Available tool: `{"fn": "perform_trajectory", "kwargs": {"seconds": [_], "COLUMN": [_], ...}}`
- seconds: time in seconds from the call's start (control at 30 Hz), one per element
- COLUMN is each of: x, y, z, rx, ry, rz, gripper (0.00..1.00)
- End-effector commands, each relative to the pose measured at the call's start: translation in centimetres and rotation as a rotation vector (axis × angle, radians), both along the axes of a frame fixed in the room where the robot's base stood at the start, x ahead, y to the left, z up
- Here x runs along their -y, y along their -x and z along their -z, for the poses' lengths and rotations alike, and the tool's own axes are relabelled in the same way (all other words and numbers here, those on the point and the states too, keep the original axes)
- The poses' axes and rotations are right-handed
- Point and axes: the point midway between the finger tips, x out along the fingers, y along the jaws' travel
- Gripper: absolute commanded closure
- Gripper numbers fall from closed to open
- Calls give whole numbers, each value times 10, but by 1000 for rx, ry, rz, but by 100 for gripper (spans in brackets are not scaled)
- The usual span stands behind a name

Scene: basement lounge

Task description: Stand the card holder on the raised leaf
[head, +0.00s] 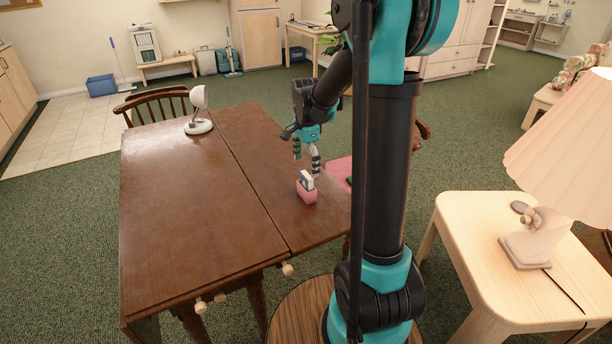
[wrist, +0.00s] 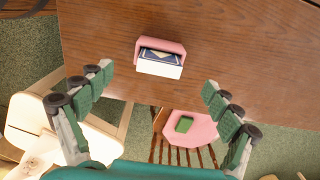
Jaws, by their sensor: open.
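The pink card holder (head: 306,196) stands upright on the narrow right section of the brown table, with white and dark cards in it. In the wrist view the card holder (wrist: 160,44) lies ahead of the fingertips, centred between them. A seam divides the tabletop from the wide left section (head: 180,200), level with the right one; it looks like the raised leaf, though I cannot be sure which section is the leaf. My gripper (head: 306,160) is open and empty, above and slightly behind the holder, not touching it. Its fingers also show in the wrist view (wrist: 158,84).
A white lamp (head: 199,122) stands at the table's far end. A chair with a pink seat (head: 338,170) and a green item is tucked at the right side. A pale side table (head: 470,215) carries a pleated lamp. The wide left section is mostly bare.

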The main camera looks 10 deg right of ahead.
Motion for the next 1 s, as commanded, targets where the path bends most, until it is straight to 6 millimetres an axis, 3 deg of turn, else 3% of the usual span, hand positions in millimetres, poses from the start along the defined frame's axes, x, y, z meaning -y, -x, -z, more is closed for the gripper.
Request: {"fn": "perform_trajectory", "kwargs": {"seconds": [0.17,0.27,0.47,0.7,0.83,1.0], "x": [1,5,19,34,38,40], "y": [4,18,82,166,198,218], "z": [-11,-11,-2,25,40,51], "rx": [4,26,128,255,296,319], "ry": [0,-1,19,114,174,222], "rz": [-14,-86,-428,-897,-1087,-1217], "gripper": [10,10,10,10,10,10]}}
